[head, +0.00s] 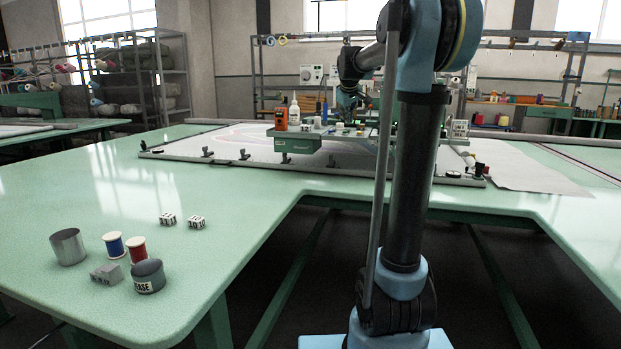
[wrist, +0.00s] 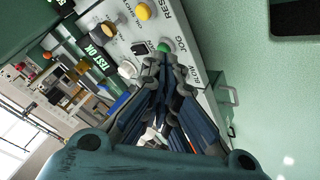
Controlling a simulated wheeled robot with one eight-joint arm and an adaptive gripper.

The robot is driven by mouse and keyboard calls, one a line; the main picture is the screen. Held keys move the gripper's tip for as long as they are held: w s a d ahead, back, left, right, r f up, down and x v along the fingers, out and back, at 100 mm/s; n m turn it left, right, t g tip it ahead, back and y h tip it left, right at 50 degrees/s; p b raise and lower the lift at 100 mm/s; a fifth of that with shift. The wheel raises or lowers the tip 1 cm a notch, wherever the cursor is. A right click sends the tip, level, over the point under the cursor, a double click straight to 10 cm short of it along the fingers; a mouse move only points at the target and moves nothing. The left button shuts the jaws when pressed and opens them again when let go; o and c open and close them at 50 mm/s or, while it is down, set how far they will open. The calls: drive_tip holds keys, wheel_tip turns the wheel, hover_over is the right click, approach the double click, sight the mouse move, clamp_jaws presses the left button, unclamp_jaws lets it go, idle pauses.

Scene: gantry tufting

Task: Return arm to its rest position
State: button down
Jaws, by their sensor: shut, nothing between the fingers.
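My gripper (wrist: 166,68) is shut and empty in the wrist view. Its dark fingers meet close to a light grey control panel (wrist: 125,50). The fingertips lie just below a green button (wrist: 164,47) beside the "JOG" label; I cannot tell whether they touch it. In the head view my arm rises at the centre right and bends over to the far side, with my gripper (head: 347,112) low over the tufting gantry. The arm and the gantry parts hide much of the gripper there.
A green gantry carriage (head: 293,143) with bottles and an orange device stands at the frame (head: 220,154). On the left green table (head: 60,185) lie a metal cup (head: 68,247), blue and red spools, two printed cubes, a grey block and a dark-topped "EASE" tin (head: 148,277).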

drive_tip(key=s+f+m+g, duration=0.2)
drive_tip(key=s+f, duration=0.9)
drive_tip(key=s, duration=0.5)
drive_tip(key=s+f+m+g, duration=0.2)
drive_tip(key=s+f, duration=1)
drive_tip(key=s, duration=0.5)
drive_tip(key=s+f+m+g+y, duration=0.1)
drive_tip(key=s+f+m+g, duration=0.1)
drive_tip(key=s+f, duration=0.9)
drive_tip(key=s, duration=0.6)
drive_tip(key=shift+d+f+m, duration=0.15)
drive_tip(key=shift+f+m, duration=0.15)
drive_tip(key=shift+f, duration=0.05)
drive_tip(key=shift+w+f, duration=0.2)
drive_tip(key=shift+w, duration=0.2)
idle(0.7)
